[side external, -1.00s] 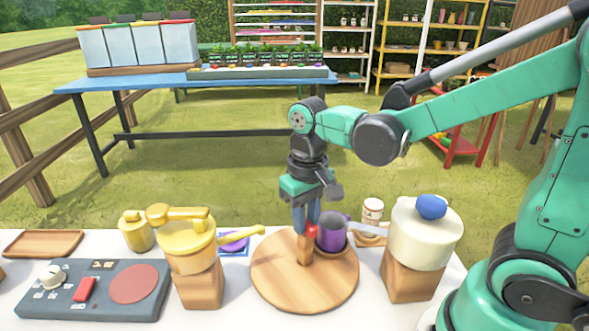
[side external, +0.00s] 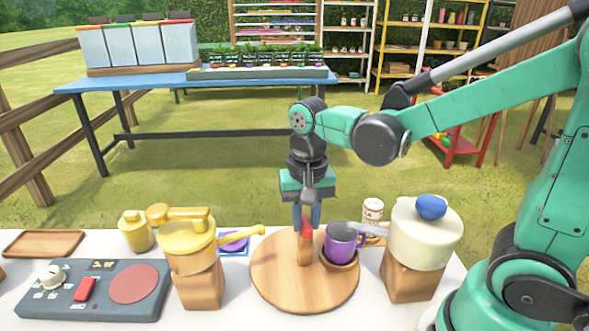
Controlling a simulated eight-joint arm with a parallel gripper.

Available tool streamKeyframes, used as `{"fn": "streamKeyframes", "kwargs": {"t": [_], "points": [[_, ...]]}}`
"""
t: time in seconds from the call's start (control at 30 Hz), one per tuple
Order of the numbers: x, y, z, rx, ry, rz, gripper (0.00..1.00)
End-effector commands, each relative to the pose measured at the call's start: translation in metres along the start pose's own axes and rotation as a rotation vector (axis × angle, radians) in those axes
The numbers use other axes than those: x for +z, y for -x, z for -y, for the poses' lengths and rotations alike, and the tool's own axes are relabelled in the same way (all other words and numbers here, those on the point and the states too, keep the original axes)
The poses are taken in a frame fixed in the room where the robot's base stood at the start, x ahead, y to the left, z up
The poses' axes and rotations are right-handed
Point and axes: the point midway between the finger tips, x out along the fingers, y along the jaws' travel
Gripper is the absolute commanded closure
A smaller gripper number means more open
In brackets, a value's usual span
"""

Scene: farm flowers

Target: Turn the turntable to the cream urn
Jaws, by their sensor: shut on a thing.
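The round wooden turntable (side external: 280,285) lies on the white table. A purple mug (side external: 341,245) stands near its right edge in a small wooden holder (side external: 340,265). An upright wooden peg (side external: 305,252) with a red part near its top rises from the turntable, left of the mug. My gripper (side external: 307,222) points down and is shut on this peg, with its blue fingers at the red part. The cream urn (side external: 425,238), with a blue knob on its lid, stands on a wooden block (side external: 411,282) to the right of the turntable, close to the mug.
A yellow urn (side external: 188,245) with a long spout stands on a block to the left. A control panel (side external: 90,290), a yellow jar (side external: 136,232) and a wooden tray (side external: 43,243) lie further left. A small labelled jar (side external: 372,212) stands behind the mug.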

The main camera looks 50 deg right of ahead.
Motion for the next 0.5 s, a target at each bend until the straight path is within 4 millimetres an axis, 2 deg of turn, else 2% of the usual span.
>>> {"fn": "streamKeyframes", "kwargs": {"t": [0.5], "points": [[-0.0012,0.0001,0.0005,-0.003,-0.123,-0.005,1.00]]}}
